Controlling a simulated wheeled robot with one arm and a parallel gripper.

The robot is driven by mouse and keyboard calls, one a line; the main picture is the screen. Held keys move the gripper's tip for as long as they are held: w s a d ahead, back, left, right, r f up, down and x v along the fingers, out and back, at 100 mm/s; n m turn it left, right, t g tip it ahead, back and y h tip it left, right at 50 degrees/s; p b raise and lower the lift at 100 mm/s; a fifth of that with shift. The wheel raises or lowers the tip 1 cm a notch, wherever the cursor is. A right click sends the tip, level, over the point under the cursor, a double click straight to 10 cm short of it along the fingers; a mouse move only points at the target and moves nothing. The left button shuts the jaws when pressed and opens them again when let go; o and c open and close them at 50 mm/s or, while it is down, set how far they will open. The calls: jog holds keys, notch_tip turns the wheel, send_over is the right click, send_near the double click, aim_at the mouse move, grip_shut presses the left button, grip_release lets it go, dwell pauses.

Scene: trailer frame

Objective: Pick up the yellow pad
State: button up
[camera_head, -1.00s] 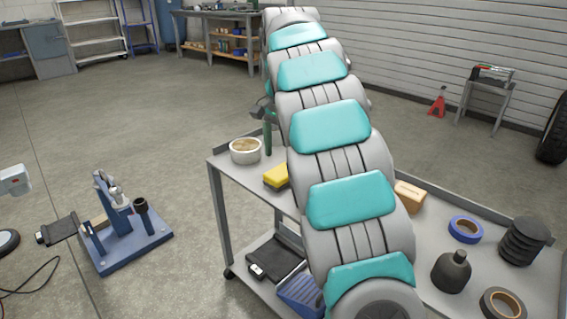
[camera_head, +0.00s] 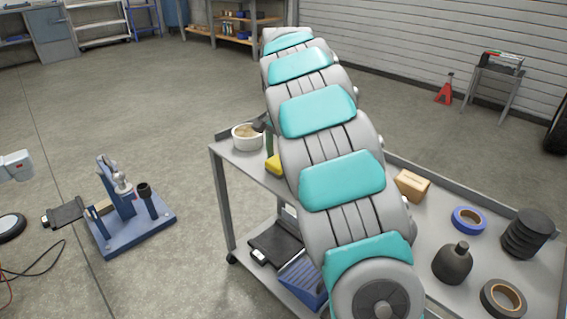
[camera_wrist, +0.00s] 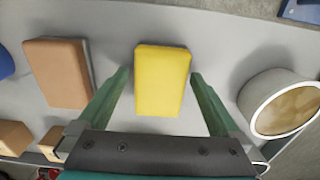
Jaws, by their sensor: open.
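The yellow pad (camera_wrist: 161,80) lies flat on the grey cart top (camera_wrist: 215,45) in the wrist view. My gripper (camera_wrist: 160,85) is open, with its two green fingers on either side of the pad and gaps showing between them and it. I cannot tell from this view how high the fingertips are above the cart. In the head view, only a small left part of the yellow pad (camera_head: 273,164) shows, and my arm hides the rest.
A white bowl (camera_wrist: 283,104) stands close to the right finger. A brown block (camera_wrist: 58,73) lies left of the left finger. In the head view, a blue tape roll (camera_head: 468,220), a dark bottle (camera_head: 452,263) and black discs (camera_head: 527,234) stand on the cart's right part.

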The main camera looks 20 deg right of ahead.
jog(key=shift+c, duration=0.4)
jog(key=c, duration=1.2)
